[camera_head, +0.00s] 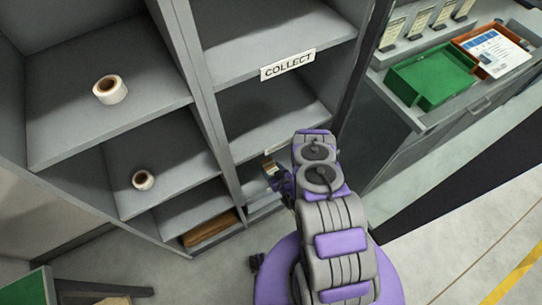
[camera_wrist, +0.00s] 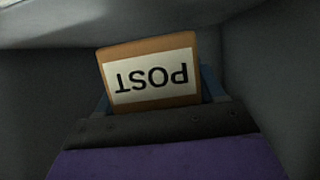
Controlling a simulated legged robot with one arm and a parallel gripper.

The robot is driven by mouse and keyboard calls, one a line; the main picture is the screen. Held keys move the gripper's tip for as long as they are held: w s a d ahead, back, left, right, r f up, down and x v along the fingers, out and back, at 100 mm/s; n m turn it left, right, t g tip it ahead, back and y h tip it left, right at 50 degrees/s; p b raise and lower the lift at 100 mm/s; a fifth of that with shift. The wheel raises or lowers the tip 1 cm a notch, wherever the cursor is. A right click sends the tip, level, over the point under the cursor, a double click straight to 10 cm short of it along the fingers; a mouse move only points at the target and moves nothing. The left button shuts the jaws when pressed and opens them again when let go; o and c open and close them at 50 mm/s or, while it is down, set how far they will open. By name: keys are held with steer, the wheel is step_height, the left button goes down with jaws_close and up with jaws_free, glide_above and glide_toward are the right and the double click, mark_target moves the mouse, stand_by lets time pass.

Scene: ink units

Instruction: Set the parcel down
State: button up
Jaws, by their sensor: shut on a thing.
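The parcel (camera_wrist: 150,52) is a brown box with a white label reading POST, upside down in the wrist view. My gripper (camera_wrist: 157,92) is shut on it, with a blue finger showing at each side. In the head view the parcel (camera_head: 269,165) is a small tan patch, and my gripper (camera_head: 279,179) reaches into a lower compartment of the grey shelf unit (camera_head: 213,125). My arm hides much of that compartment. I cannot tell whether the parcel touches the shelf floor.
A COLLECT sign (camera_head: 288,65) marks a shelf edge above. Two tape rolls (camera_head: 110,89) (camera_head: 143,180) sit in the left compartments, with a brown flat item (camera_head: 210,228) low down. A green tray (camera_head: 432,76) and an orange tray (camera_head: 478,42) stand on the right counter. Grey walls close around the parcel.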

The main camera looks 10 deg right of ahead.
mark_target(271, 158)
steer(key=w, duration=0.2)
steer(key=w+b, duration=0.1)
steer(key=w, duration=0.2)
steer(key=w+f+b, duration=0.1)
steer(key=w, duration=0.1)
steer(key=shift+w+d, duration=0.15)
steer(key=shift+d, duration=0.05)
steer(key=shift+w+d, duration=0.4)
steer(key=shift+d, duration=0.05)
steer(key=shift+d+f+b, duration=0.1)
steer(key=shift+f+b, duration=0.15)
steer(key=shift+b, duration=0.15)
steer(key=f+b, duration=0.1)
steer(key=f, duration=0.2)
steer(key=shift+a, duration=0.2)
steer(key=shift+a+r, duration=0.1)
steer(key=shift+a, duration=0.05)
steer(key=o, duration=1.3)
steer(key=shift+d, duration=0.25)
steer(key=shift+s+a, duration=0.1)
